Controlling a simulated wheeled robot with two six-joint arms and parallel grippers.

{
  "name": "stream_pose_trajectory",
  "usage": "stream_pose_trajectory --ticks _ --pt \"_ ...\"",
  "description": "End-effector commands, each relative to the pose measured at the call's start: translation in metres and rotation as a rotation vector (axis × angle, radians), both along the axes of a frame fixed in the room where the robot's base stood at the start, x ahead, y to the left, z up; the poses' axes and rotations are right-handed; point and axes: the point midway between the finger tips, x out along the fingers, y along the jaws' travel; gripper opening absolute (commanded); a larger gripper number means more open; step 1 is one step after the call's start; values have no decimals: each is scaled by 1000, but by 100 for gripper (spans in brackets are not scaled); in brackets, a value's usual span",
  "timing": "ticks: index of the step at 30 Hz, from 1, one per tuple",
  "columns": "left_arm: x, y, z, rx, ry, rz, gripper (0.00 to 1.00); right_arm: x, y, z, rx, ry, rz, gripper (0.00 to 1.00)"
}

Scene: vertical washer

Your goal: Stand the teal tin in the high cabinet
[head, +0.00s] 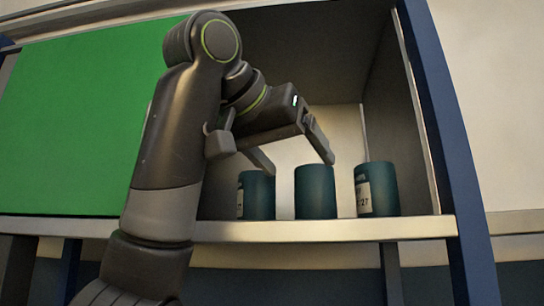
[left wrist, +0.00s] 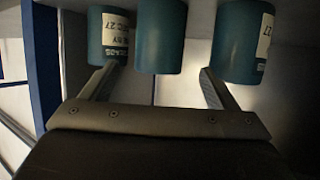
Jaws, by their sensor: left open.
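Three teal tins stand upright in a row on the shelf of the open high cabinet (head: 300,231). The middle tin (head: 315,193) shows no label; it also appears in the left wrist view (left wrist: 160,38). The right tin (head: 378,190) and the left tin (head: 256,196) carry pale labels. In the left wrist view, these outer tins are at the left (left wrist: 109,40) and right (left wrist: 243,42). My left gripper (head: 300,162) is open and empty, its fingertips close to the middle tin's upper end and spread to either side of it. Contact cannot be told.
A green panel (head: 80,120) covers the cabinet front on the left. A blue upright (head: 443,130) bounds the opening on the right. The outer tins stand close to my fingers. Above the tins, the compartment is open on the right side.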

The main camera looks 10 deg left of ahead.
Motion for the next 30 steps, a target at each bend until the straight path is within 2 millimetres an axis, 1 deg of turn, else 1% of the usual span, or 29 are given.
stream_pose_trajectory --ticks 1,3,6,10,16,30 --pt "-6 3 -3 -2 -1 0 81 0 0 -13 0 0 0 81" --pt "-14 7 1 -3 -2 2 81 0 0 -21 0 -1 0 81" --pt "-24 13 6 -2 -1 0 81 0 0 -31 0 -1 0 81" --pt "-35 18 13 -2 0 1 81 0 0 -38 0 -1 0 81" --pt "-43 22 19 0 0 -1 81 1 -1 -43 -1 -1 1 81" --pt "-43 23 20 0 0 0 81 0 -4 -42 -4 -1 2 81"
